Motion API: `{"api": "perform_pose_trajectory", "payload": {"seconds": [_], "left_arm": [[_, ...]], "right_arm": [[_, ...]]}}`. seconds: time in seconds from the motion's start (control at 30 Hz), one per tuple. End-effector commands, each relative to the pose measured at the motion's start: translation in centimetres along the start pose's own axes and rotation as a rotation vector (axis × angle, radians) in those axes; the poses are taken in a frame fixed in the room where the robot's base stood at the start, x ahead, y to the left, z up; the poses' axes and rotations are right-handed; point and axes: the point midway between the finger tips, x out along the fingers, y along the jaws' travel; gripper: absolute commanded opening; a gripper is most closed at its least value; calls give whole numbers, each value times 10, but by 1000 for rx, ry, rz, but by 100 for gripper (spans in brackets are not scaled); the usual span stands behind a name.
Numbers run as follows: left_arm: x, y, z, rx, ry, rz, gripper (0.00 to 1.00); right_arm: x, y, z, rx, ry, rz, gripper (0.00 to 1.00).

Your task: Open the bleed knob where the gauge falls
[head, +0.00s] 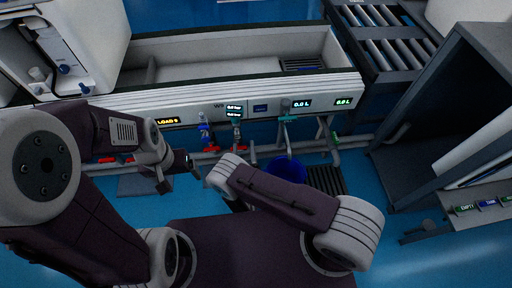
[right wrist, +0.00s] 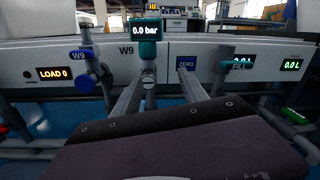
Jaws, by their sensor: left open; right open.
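Which knob is the bleed knob cannot be told.
Red handles (head: 106,160) line the pipe at left. A teal valve (head: 288,118) and a green handle (head: 335,138) are at right. A blue bucket (head: 288,169) stands on the floor. A grey cabinet (head: 455,105) and roller conveyor (head: 388,38) bound the right side.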

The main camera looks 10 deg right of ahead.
Motion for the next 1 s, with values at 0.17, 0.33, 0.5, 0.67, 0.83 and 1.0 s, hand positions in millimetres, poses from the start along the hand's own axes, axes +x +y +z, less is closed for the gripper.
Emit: {"api": "perform_pose_trajectory", "payload": {"seconds": [0.17,0.33,0.5,0.67,0.83,1.0], "left_arm": [[17,0,2,0,1,0,87],[19,0,2,0,1,0,87],[32,-1,3,0,1,0,87],[42,-1,4,0,1,0,87],[46,-1,5,0,1,0,87],[45,-1,4,0,1,0,87]], "right_arm": [[-20,19,-28,-30,7,63,51],[-10,18,-27,-28,9,58,51],[26,18,-29,-26,7,52,51],[55,20,-29,-28,7,54,51],[70,21,-27,-29,9,57,51],[72,22,-26,-30,9,58,51]]}}
